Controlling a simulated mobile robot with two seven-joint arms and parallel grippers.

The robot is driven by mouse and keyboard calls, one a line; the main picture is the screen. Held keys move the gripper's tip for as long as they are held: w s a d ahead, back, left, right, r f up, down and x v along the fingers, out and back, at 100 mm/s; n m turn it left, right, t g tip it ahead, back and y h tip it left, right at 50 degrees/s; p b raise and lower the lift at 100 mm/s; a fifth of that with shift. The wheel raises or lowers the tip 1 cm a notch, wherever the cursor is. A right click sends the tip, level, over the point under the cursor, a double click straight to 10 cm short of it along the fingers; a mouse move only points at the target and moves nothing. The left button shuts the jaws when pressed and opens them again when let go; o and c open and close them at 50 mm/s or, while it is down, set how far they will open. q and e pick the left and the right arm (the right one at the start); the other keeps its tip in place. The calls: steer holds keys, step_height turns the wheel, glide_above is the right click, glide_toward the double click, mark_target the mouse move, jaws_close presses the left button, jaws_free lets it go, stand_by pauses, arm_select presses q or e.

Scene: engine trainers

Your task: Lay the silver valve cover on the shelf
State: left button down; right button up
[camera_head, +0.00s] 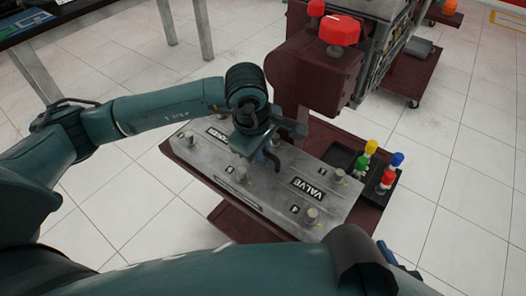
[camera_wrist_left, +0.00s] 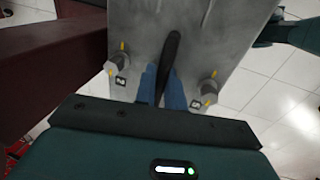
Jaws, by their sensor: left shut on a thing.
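The silver valve cover (camera_head: 262,192) is a long grey plate lettered "VALVE COVER", with several round posts and a dark handle (camera_head: 290,156) in its middle. It lies nearly flat over the maroon trolley (camera_head: 262,222); I cannot tell whether it touches the trolley. My left gripper (camera_head: 262,158) is at the handle. In the left wrist view its blue fingers (camera_wrist_left: 162,88) are shut on the dark handle, between two posts. My right arm crosses the bottom of the head view; its gripper (camera_head: 392,256) shows only partly, at the lower right.
A black tray (camera_head: 341,156) beside the cover holds coloured-topped items, red, green, blue and yellow. A maroon stand with a red knob (camera_head: 339,30) rises behind the cover. A table (camera_head: 75,14) stands at the upper left. The white tiled floor is open at the right.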

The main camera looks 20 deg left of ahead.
arm_select(q)
steer(key=shift+w+a+f, duration=0.15)
steer(key=shift+w+f, duration=0.1)
steer(key=shift+f, duration=0.5)
steer(key=shift+w+a+f, duration=0.1)
steer(key=shift+w+f, duration=0.05)
arm_select(e)
steer(key=shift+w+a+r, duration=0.3)
steer(key=shift+w, duration=0.35)
arm_select(q)
steer(key=shift+r, duration=0.2)
steer(key=shift+f, duration=0.1)
steer(key=c, duration=1.9)
jaws_free()
steer(key=shift+s+f, duration=0.2)
steer(key=shift+f, duration=0.05)
steer(key=shift+c, duration=0.2)
steer(key=o, duration=0.5)
steer(key=shift+r, duration=0.1)
steer(key=shift+c, duration=0.2)
arm_select(e)
steer(key=shift+s+d+f, duration=0.1)
steer(key=shift+s+d, duration=0.1)
steer(key=shift+s, duration=0.3)
